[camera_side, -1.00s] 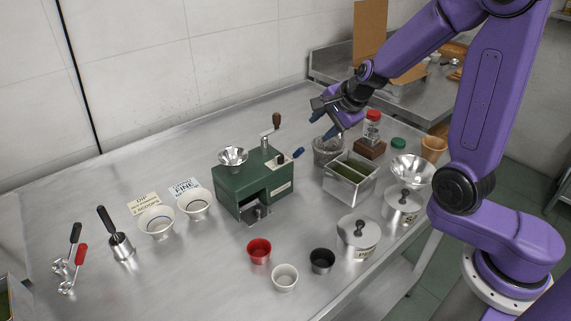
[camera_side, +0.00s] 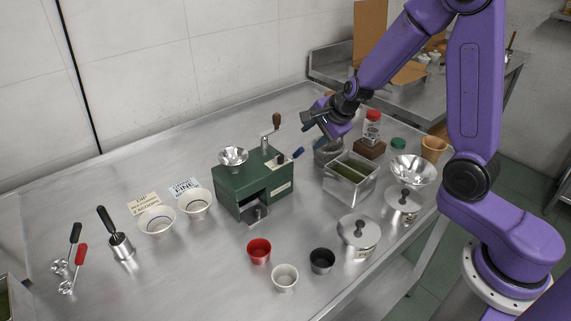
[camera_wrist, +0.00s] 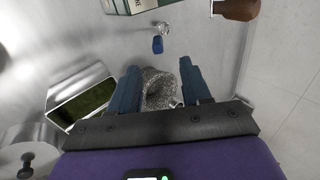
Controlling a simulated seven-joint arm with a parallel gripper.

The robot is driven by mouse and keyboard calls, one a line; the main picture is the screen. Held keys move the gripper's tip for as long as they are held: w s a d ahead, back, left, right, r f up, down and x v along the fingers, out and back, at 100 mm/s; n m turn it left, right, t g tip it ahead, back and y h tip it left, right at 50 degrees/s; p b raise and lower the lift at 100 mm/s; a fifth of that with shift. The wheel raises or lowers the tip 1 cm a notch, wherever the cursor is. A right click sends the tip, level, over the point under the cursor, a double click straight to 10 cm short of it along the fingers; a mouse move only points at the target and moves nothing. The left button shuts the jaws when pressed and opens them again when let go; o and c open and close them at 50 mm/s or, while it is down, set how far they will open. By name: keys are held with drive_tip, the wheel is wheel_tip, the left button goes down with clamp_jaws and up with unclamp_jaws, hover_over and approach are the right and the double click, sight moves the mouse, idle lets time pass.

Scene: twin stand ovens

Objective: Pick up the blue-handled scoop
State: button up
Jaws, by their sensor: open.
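The blue-handled scoop (camera_side: 298,153) shows at the right edge of the green mill, its blue handle pointing up and to the right. In the wrist view its blue handle end (camera_wrist: 158,45) and shiny metal head lie beyond my fingertips, with the handle end nearer to me. My gripper (camera_side: 313,131) is open and empty, above and to the right of the scoop, and not touching it. In the wrist view my two blue fingers (camera_wrist: 160,68) are spread, roughly lined up with the handle. The mill hides part of the scoop in the side view.
The green mill (camera_side: 240,190) with its brown crank knob (camera_side: 276,120) stands close beside the scoop. A metal bin (camera_side: 350,196) and a red-capped shaker (camera_side: 372,125) stand nearby.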

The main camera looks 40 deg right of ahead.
sight(296, 155)
drive_tip(key=shift+x, duration=3.5)
drive_tip(key=shift+a+x, duration=0.2)
drive_tip(key=shift+x, duration=2.45)
drive_tip(key=shift+s+f, duration=0.1)
drive_tip(key=shift+s, duration=0.1)
clamp_jaws()
